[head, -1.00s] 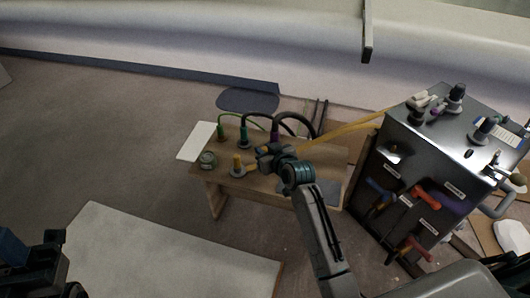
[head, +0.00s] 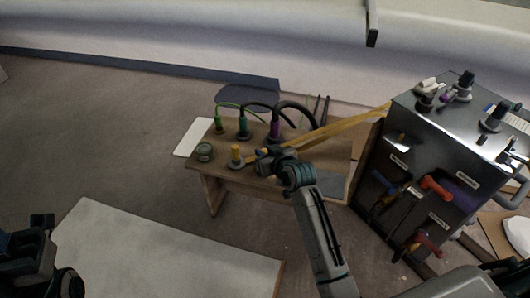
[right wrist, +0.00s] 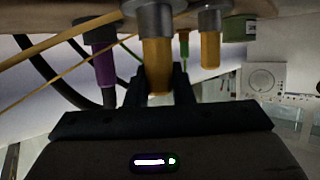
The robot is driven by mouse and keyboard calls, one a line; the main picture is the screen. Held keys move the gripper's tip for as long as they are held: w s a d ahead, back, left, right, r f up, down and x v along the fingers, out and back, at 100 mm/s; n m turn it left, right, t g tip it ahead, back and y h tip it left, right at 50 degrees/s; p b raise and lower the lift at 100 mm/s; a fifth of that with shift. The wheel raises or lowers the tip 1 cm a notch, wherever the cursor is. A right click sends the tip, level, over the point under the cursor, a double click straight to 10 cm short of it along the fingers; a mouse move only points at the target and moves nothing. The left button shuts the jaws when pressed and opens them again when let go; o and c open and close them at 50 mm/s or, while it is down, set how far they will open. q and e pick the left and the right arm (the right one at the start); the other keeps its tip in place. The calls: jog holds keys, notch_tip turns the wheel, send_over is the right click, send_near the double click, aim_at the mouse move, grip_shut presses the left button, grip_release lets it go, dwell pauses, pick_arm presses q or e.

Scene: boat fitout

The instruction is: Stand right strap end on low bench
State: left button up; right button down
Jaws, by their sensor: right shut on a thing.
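My right gripper (head: 262,157) is over the low bench (head: 214,184) and is shut on an orange strap end (right wrist: 158,75) with a grey base. In the right wrist view, which looks upside down, that base is at or close to the bench underside of its collar; contact is unclear. The yellow strap (head: 345,127) runs from there to the right. A second orange end (head: 236,154) stands upright on its grey base beside the gripper; it also shows in the right wrist view (right wrist: 210,48). My left gripper (head: 42,240) is at the left edge, its jaws unclear.
Green (head: 218,125), teal (head: 243,130) and purple (head: 275,131) plugs with cables stand along the bench's back. A small tin (head: 204,152) is at its left. A dark cabinet (head: 425,160) with coloured handles stands at right. A pale board (head: 160,250) lies in front; floor left is clear.

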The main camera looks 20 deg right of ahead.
jog(key=shift+f, duration=0.6)
jog(key=c, duration=1.2)
grip_release()
jog(key=shift+o, duration=0.2)
